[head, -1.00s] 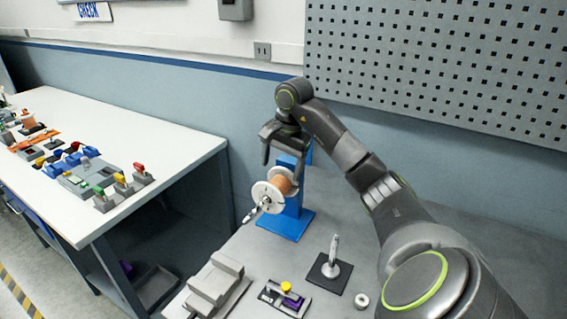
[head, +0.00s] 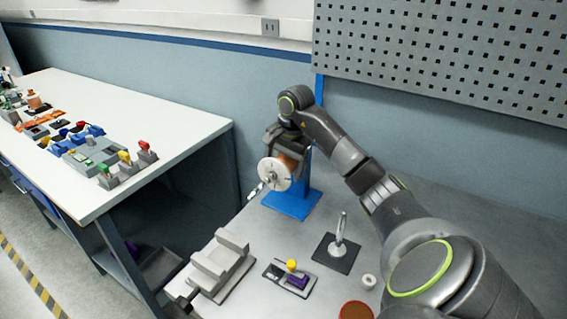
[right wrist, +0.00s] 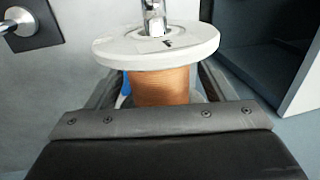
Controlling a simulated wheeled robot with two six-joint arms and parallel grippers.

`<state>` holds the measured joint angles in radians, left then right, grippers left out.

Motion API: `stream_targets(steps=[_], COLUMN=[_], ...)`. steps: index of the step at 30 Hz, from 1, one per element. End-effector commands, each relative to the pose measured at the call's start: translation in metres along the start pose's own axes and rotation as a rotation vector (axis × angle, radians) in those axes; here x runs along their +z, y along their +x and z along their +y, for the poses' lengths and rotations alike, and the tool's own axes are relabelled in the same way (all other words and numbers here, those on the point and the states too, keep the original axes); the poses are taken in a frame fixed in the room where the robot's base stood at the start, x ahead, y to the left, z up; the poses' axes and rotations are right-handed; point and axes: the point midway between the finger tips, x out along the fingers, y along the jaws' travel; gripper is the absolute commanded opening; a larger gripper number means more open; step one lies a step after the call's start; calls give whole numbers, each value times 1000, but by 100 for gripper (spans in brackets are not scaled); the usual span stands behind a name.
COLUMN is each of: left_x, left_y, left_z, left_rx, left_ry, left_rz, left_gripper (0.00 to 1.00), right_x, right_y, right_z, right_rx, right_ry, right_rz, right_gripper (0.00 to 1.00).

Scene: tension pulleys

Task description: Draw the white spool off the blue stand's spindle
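The white spool (head: 274,174), wound with copper-coloured wire, sits on the blue stand (head: 291,203). Its axis lies roughly level. In the right wrist view the spool's white flange (right wrist: 157,46) has a metal spindle end (right wrist: 152,18) coming out of its middle. My right gripper (head: 285,158) reaches over the spool from above. In the right wrist view, the right gripper's fingers (right wrist: 160,88) straddle the copper winding behind the near flange. A small gap shows on the left side, and the fingertips are hidden. My left gripper is not in view.
On the grey table are a grey block fixture (head: 221,264), a small tray with yellow and purple parts (head: 290,277), a black plate with an upright peg (head: 338,249), a white ring (head: 368,281) and a brown disc (head: 356,311). A white bench (head: 150,125) stands left.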

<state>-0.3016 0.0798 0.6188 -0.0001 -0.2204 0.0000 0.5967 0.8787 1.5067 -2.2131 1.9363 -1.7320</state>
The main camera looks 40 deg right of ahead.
Motion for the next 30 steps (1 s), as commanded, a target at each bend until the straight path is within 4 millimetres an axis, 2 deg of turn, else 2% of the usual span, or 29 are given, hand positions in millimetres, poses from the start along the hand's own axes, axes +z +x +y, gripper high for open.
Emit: stream_targets(steps=[2, 14, 30], left_x=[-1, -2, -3], left_y=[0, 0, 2], left_z=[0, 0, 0], left_rx=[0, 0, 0], left_ry=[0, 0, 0], left_rz=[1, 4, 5], left_gripper=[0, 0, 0], right_x=[0, 0, 8], right_y=[0, 0, 0], right_z=[0, 0, 0], right_rx=[0, 0, -1], right_ry=[0, 0, -2], right_rz=[0, 0, 0], right_gripper=[67, 14, 14])
